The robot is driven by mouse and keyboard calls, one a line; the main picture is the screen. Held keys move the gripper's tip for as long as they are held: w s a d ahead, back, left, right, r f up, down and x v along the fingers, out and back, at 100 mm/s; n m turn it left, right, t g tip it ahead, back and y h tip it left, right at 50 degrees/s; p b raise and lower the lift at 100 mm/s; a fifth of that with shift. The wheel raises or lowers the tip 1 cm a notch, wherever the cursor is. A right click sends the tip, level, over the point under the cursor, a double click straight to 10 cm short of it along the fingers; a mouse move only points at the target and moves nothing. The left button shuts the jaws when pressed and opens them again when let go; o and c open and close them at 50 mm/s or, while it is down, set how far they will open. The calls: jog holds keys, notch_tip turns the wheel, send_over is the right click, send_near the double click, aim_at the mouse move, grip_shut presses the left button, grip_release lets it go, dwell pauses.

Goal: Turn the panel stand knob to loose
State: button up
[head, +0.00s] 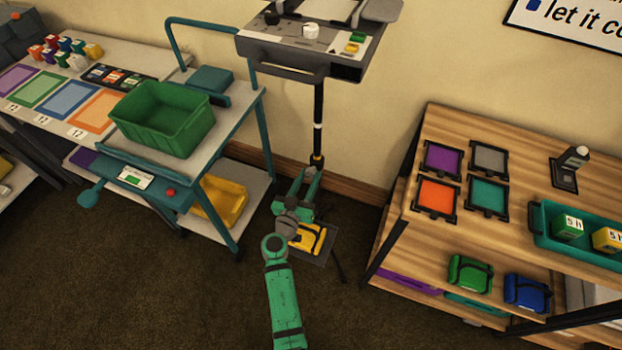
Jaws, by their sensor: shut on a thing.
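The panel stand (319,105) is a dark upright pole with a white band, carrying a grey control panel (290,57) at its top. A small orange-yellow part, seemingly the stand knob (317,158), shows low on the pole. My green arm reaches up from the bottom of the head view, and my gripper (314,168) is at this part with its fingers shut on it. The fingers and wrist hide most of the knob, so its setting cannot be read. A dark flat base (322,253) with a yellow piece on it lies on the floor behind my wrist.
A teal cart (252,103) with a green bin (163,118) stands close on the left. A wooden shelf unit (408,200) with coloured trays stands on the right. The wall is just behind the pole. The dark carpet in front is clear.

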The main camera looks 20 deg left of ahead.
jog(key=n, duration=0.5)
jog(key=shift+s, duration=0.1)
jog(key=n, duration=0.3)
jog(key=shift+n, duration=0.3)
jog(key=n, duration=0.3)
jog(key=shift+n, duration=0.3)
jog(key=shift+w+d+n, duration=0.2)
jog(key=shift+d+n, duration=0.05)
jog(key=shift+n, duration=0.95)
jog(key=shift+s+a+f+n, duration=0.1)
jog(key=shift+a+n, duration=0.05)
jog(key=shift+n, duration=0.6)
jog(key=shift+s+a+n, duration=0.1)
jog(key=shift+a+n, duration=0.05)
jog(key=shift+n, duration=0.6)
jog(key=o, duration=1)
jog(key=shift+o, duration=0.2)
jog(key=shift+w+d, duration=0.1)
jog(key=shift+w, duration=0.05)
